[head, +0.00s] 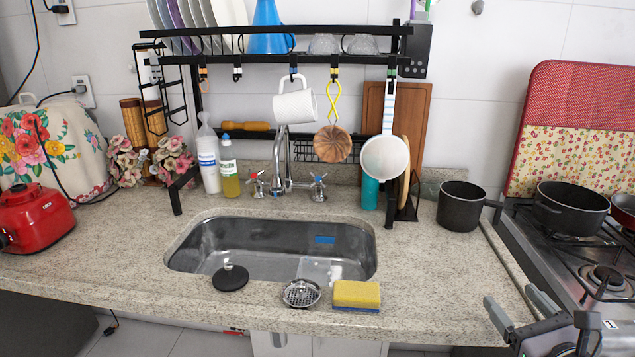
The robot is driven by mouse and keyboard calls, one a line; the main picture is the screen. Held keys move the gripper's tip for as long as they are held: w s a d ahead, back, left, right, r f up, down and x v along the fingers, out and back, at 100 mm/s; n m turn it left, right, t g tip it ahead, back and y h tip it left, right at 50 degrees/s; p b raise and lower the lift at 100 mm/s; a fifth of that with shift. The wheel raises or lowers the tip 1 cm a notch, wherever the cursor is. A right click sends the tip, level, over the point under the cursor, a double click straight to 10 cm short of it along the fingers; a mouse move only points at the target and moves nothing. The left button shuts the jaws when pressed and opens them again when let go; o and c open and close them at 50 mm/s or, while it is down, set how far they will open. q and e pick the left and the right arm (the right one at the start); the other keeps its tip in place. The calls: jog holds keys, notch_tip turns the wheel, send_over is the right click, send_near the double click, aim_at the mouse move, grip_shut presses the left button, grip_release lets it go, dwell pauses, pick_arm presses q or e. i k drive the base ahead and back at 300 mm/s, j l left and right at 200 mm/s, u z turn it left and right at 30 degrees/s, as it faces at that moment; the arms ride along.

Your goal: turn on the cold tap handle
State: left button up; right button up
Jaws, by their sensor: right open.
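The tap (281,165) stands behind the sink, with a handle on each side. The cold tap handle (318,187), marked blue, is on the right of the spout. The hot tap handle (256,184), marked red, is on the left. My right gripper (511,296) is at the lower right, in front of the counter's right end near the stove. It is open and empty, well apart from the cold handle. My left gripper is not in view.
The sink (230,235) lies in front of the tap. A sponge (357,294), a strainer (302,293) and a black stopper (230,278) sit along its front. A mug (294,104), wooden utensil (333,143) and white sieve (385,157) hang near the tap. A black pot (460,207) stands right.

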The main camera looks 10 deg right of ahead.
aim_at(319, 180)
jog(key=i+j, duration=0.65)
jog(key=i, duration=0.15)
jog(key=i+j, duration=0.6)
jog(key=i, duration=0.15)
